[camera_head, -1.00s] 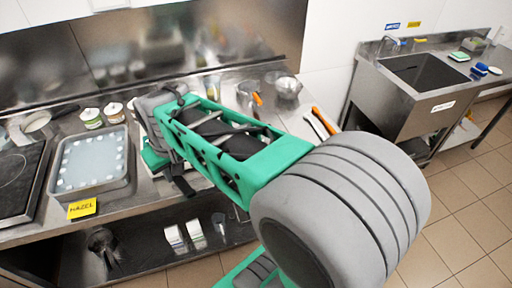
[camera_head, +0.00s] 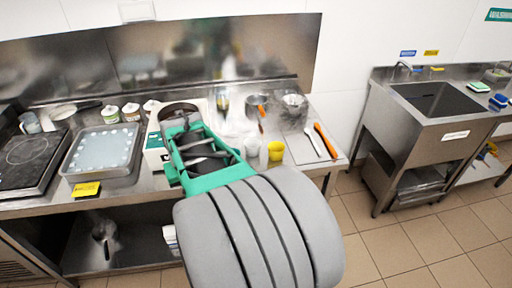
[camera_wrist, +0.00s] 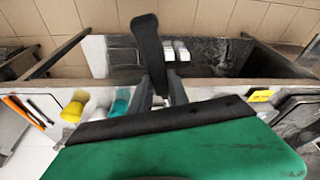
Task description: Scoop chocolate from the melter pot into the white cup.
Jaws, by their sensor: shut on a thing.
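My gripper (camera_wrist: 158,95) is shut on a dark, long-handled tool (camera_wrist: 148,42), probably the scoop, which sticks up in the wrist view. In the head view my arm hides the fingers. A white box with a green label (camera_head: 155,147), probably the melter, stands behind and left of my arm, with a dark round rim (camera_head: 179,108) above it. The chocolate is not visible. A whitish cup (camera_head: 251,146) stands right of my arm, beside a yellow cup (camera_head: 276,151). In the wrist view the white cup (camera_wrist: 95,106) is blurred, between the yellow and teal cups.
A metal tray of white pieces (camera_head: 102,150) and a dark hob (camera_head: 28,158) lie to the left. Metal pots (camera_head: 294,103) stand at the back. A white spatula (camera_head: 312,143) and an orange-handled tool (camera_head: 325,141) lie at the right end. A sink (camera_head: 437,98) stands beyond a gap.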

